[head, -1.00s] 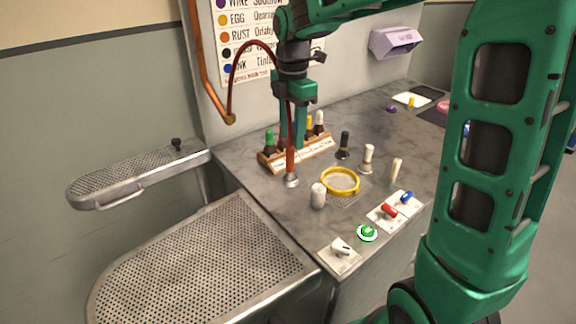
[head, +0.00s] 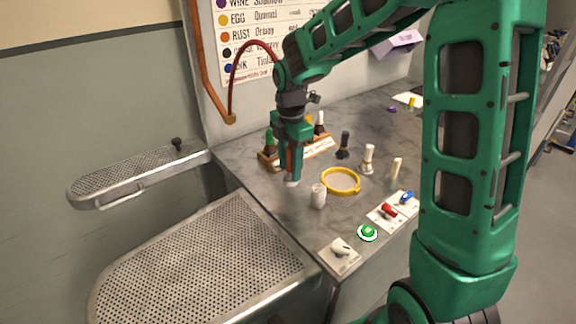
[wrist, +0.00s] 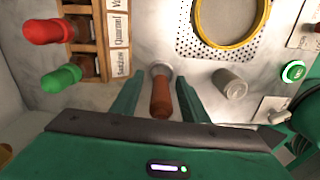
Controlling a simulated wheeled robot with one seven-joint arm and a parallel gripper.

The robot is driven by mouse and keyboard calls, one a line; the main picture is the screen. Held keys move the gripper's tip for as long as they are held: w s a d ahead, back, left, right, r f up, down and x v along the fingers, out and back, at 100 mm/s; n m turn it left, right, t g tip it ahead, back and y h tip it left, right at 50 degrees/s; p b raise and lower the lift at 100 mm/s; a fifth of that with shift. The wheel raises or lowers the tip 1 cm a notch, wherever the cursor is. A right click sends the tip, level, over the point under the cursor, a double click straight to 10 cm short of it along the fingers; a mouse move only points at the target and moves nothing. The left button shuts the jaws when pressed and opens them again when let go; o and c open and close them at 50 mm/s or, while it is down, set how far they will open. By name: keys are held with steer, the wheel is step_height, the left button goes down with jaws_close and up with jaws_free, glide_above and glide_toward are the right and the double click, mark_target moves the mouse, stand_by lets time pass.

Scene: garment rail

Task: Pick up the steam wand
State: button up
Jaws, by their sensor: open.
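The steam wand has a red-brown grip and a pale metal foot (head: 291,183), and stands on the grey counter with a dark red hose (head: 238,75) arching behind my arm. In the wrist view, the steam wand (wrist: 161,99) lies between the two green fingers. My gripper (wrist: 159,80) is open, with a finger on each side of the wand and a visible gap to each. In the head view my gripper (head: 294,172) points down around the wand and hides most of its grip.
A bottle rack (head: 318,149) stands close behind the wand. A white-grey cylinder (head: 318,196) and a yellow hoop (head: 341,181) are to its right. Switches and a green button (head: 367,232) line the front edge. A perforated metal board (head: 200,265) is at front left.

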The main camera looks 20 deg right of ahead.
mark_target(289, 145)
steer(key=shift+f, duration=0.25)
jaws_close()
steer(key=shift+r, duration=0.1)
steer(key=shift+r, duration=0.4)
steer(key=r, duration=0.3)
steer(key=shift+s+a+r, duration=0.2)
steer(key=shift+a+r, duration=0.15)
steer(key=shift+r, duration=0.05)
steer(key=s+a+r, duration=0.6)
steer(key=a, duration=0.3)
steer(key=shift+s+r, duration=0.15)
